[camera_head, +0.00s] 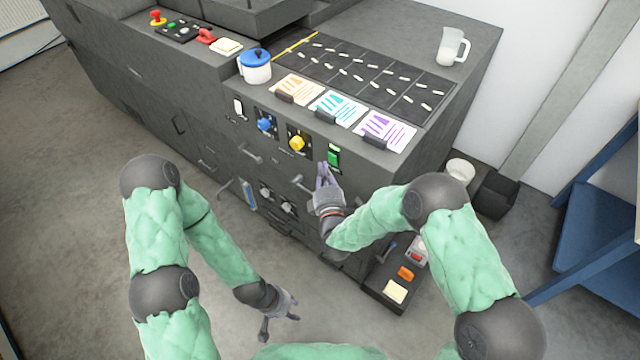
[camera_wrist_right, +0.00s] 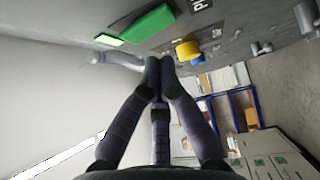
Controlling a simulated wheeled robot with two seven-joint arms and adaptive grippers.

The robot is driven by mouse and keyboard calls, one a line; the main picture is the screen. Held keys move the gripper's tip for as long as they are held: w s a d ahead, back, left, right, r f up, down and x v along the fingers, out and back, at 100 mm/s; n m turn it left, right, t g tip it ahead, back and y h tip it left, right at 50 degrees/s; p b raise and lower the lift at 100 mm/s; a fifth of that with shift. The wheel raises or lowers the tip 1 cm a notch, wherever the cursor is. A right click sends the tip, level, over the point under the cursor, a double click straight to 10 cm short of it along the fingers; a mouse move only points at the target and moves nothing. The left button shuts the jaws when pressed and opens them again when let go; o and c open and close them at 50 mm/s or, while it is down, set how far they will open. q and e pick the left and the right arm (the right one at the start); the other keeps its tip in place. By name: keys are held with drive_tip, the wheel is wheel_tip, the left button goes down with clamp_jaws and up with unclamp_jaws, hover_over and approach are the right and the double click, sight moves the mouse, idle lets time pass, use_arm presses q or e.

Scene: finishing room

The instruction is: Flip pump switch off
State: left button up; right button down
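A green rocker switch (camera_head: 334,156) in a dark plate is on the front face of the grey machine, right of a yellow knob (camera_head: 297,143). In the right wrist view the green switch (camera_wrist_right: 147,27) has a bright lit end, and part of a white label shows beside it. My right gripper (camera_head: 323,169) is just below and left of the switch in the head view. Its fingertips (camera_wrist_right: 160,63) are together with nothing between them, and appear apart from the switch. My left gripper (camera_head: 279,322) hangs open and empty low over the floor.
A blue knob (camera_head: 265,124) and white switch (camera_head: 239,107) are further left on the panel. Handles project below. A dark box with an orange button (camera_head: 405,273) is lower right.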

sight(333, 159)
drive_tip(key=shift+w+d+r, duration=0.15)
drive_tip(key=shift+w+d, duration=0.3)
drive_tip(key=shift+w, duration=0.15)
drive_tip(key=shift+w+d+r+b, duration=0.15)
drive_tip(key=shift+w+b, duration=0.1)
drive_tip(key=shift+b, duration=0.1)
drive_tip(key=shift+w+d+r, duration=0.1)
